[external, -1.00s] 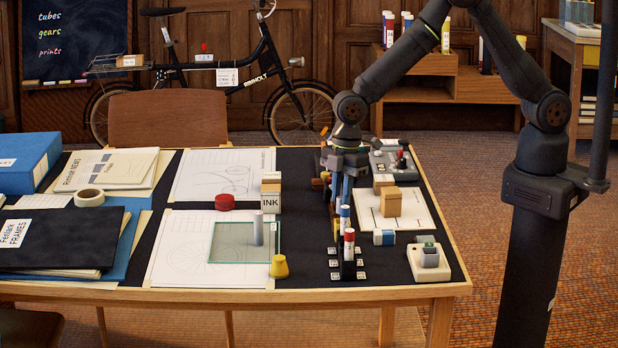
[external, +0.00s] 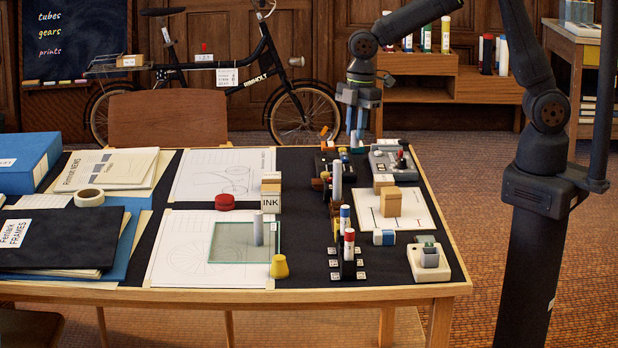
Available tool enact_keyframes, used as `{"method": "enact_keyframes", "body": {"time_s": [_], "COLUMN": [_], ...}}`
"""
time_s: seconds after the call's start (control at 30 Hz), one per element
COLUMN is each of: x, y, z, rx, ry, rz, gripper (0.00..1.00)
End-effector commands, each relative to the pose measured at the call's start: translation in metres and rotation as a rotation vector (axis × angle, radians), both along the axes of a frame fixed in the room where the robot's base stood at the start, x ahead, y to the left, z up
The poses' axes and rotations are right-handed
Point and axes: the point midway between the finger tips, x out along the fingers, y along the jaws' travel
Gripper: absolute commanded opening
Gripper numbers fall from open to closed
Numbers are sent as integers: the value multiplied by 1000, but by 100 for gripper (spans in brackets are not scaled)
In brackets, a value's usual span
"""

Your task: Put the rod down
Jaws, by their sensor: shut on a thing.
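My gripper (external: 356,137) hangs pointing down above the back right of the table, just beyond the upright pieces in the middle. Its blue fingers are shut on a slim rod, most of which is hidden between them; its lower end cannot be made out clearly. A grey rod (external: 337,181) stands upright in the row of holders below and in front of my gripper, apart from it. Another grey rod (external: 258,228) stands on the glass plate (external: 228,243).
Red-topped (external: 349,244) and blue-topped (external: 345,218) tubes stand in the row's front. A cardboard box (external: 391,203) and grey device (external: 392,160) are right.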

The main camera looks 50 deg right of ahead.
Motion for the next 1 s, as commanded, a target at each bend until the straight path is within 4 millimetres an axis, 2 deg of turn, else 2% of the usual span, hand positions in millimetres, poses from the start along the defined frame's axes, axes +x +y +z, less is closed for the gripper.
{"method": "enact_keyframes", "body": {"time_s": [0.37,0.7,0.8,1.0], "x": [50,102,112,125], "y": [67,151,171,198], "z": [4,2,1,-2], "rx": [2,1,1,1], "ry": [0,1,1,0], "rz": [6,12,12,13], "gripper": [0,0,0,0]}}
